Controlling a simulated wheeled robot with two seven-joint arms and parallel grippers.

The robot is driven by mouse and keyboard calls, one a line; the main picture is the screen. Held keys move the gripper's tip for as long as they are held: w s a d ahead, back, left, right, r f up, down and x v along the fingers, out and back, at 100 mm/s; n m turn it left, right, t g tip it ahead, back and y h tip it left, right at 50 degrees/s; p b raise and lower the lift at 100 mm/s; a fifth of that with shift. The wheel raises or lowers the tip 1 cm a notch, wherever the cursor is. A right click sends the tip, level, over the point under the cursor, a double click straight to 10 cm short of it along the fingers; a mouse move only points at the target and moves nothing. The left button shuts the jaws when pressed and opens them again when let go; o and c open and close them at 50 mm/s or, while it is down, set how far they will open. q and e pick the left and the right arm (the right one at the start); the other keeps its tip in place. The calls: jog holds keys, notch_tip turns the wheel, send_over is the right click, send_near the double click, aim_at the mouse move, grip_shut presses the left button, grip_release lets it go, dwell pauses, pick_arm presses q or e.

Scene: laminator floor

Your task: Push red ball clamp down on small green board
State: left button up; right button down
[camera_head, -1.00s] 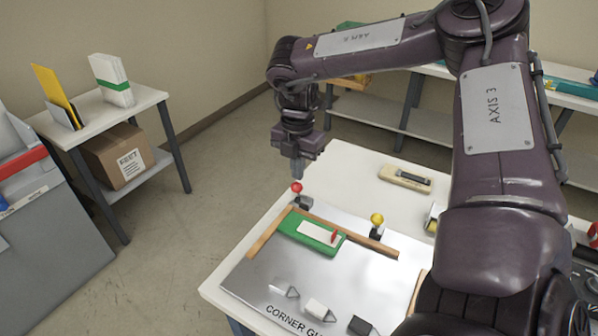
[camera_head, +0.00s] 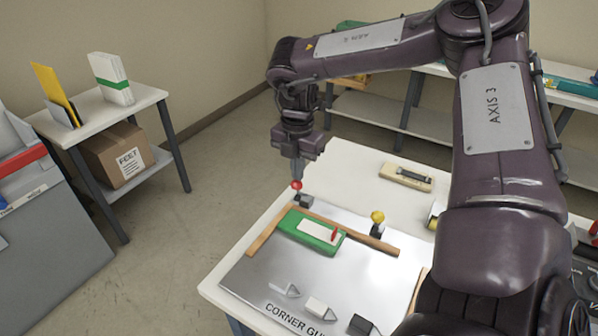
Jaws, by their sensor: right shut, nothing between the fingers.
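The red ball clamp (camera_head: 296,185) stands at the top left corner of the metal corner-guide plate (camera_head: 252,274), its red ball on a dark base. The small green board (camera_head: 293,226) lies on the plate just below the clamp, with a white card on top and a small red piece at its right end. My right gripper (camera_head: 297,179) points down with its fingers shut and empty, right at the red ball. The fingertips overlap the ball in the picture; I cannot tell whether they touch. My left gripper is not in view.
A yellow ball clamp (camera_head: 377,218) stands behind the wooden strip, right of the board. Several small blocks lie along the plate's front. A beige tool (camera_head: 406,177) lies at the back of the white table. A side table (camera_head: 146,97) with folders stands left.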

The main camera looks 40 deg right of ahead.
aim_at(295, 182)
jog(key=shift+f, duration=0.2)
jog(key=f+b, duration=0.1)
jog(key=a+f+b, duration=0.1)
jog(key=shift+s+a+f, duration=0.1)
jog(key=shift+s+f, duration=0.05)
jog(key=shift+f, duration=0.15)
jog(key=shift+s+a+r, duration=0.1)
jog(key=shift+a+r, duration=0.1)
jog(key=shift+r, duration=0.2)
jog(key=shift+r+p, duration=0.55)
jog(key=shift+r, duration=0.35)
jog(key=shift+r+p, duration=1.8)
jog(key=shift+r, duration=1.05)
jog(key=shift+r, duration=0.1)
